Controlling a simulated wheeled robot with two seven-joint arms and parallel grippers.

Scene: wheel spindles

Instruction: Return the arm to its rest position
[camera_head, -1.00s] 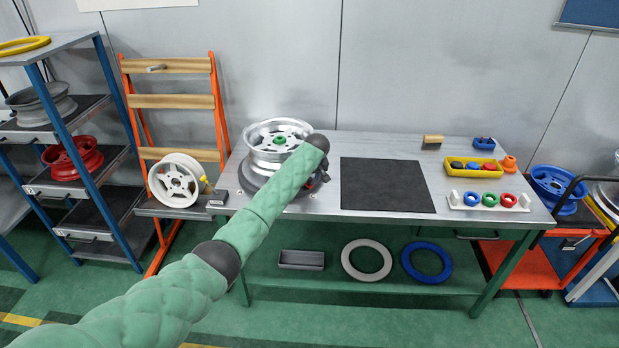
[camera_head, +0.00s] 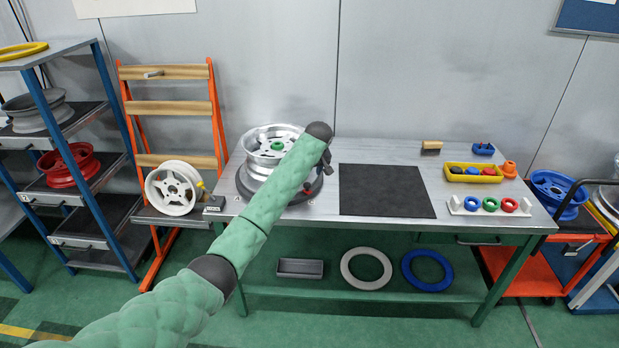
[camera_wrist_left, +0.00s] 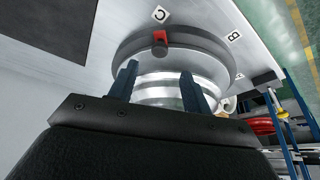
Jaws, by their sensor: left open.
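My left arm (camera_head: 249,232) comes in from the lower left and reaches over the bench, its far end beside a silver wheel. The silver wheel (camera_head: 257,150) lies flat on a dark round base (camera_head: 246,184), with a green ring at its hub. My left gripper (camera_wrist_left: 157,78) shows in the left wrist view, its two dark fingers apart with nothing gripped between them. My right gripper is in neither view.
The bench (camera_head: 330,214) carries a black mat (camera_head: 385,190), a yellow tray (camera_head: 450,176) and a white holder (camera_head: 456,207) with coloured rings. A white wheel (camera_head: 172,205) leans on an orange rack at left. A shelf (camera_head: 100,195) stands further left.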

